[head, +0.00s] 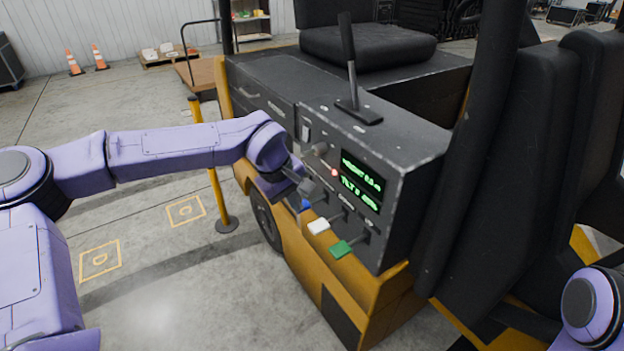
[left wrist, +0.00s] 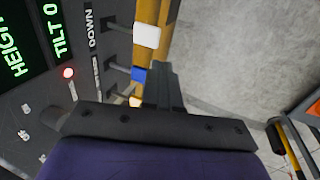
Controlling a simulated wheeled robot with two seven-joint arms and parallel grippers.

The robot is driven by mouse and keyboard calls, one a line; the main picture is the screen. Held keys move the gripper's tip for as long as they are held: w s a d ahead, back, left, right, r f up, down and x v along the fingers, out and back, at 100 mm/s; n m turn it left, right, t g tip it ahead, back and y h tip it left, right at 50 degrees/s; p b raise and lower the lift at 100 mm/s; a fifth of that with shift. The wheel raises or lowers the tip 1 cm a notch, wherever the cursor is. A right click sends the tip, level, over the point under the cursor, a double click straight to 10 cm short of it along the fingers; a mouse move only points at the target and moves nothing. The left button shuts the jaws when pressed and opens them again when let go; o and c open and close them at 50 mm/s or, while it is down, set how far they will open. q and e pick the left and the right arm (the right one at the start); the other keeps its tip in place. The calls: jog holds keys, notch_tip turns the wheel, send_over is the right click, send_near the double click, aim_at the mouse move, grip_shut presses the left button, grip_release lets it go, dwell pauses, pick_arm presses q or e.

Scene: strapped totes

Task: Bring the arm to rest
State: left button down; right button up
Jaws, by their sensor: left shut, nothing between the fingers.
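My left arm, purple, reaches in from the left in the head view. Its gripper (head: 308,190) is at the left side of a dark control panel (head: 328,140), near the levers. It is shut with nothing in it. In the left wrist view the shut fingers (left wrist: 162,86) stand beside the blue lever knob (left wrist: 139,73); whether they touch it I cannot tell. The white knob (head: 318,227) and green knob (head: 342,248) are clear of the gripper. My right arm shows only as a purple joint at the lower right; its gripper is out of view.
The panel belongs to a yellow and black vehicle (head: 300,248) with a seat (head: 368,48) and a tall black lever (head: 348,60). A green-lettered display (head: 361,185) and red light are on the panel. A yellow post (head: 215,185) stands left of it. Open floor lies left.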

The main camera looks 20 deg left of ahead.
pick_arm(q)
jog(key=s+a+f+n+t+y+b, duration=0.1)
jog(key=s+f+n+y, duration=0.2)
jog(key=f, duration=0.8)
jog(key=s+f+n+t+y, duration=0.15)
jog(key=s+f, duration=0.35)
jog(key=f, duration=0.6)
jog(key=s+a+f+m, duration=0.2)
jog(key=s+f, duration=0.2)
jog(key=s, duration=0.4)
jog(key=s+a+f+m+g+b, duration=0.1)
jog(key=s+a+f+m, duration=0.1)
jog(key=s, duration=0.6)
jog(key=s+a+f+m+g+y, duration=0.1)
jog(key=s+a+f+m, duration=0.2)
jog(key=s+f, duration=0.3)
jog(key=shift+s+m, duration=0.75)
jog(key=shift+s, duration=0.15)
jog(key=shift+a, duration=0.1)
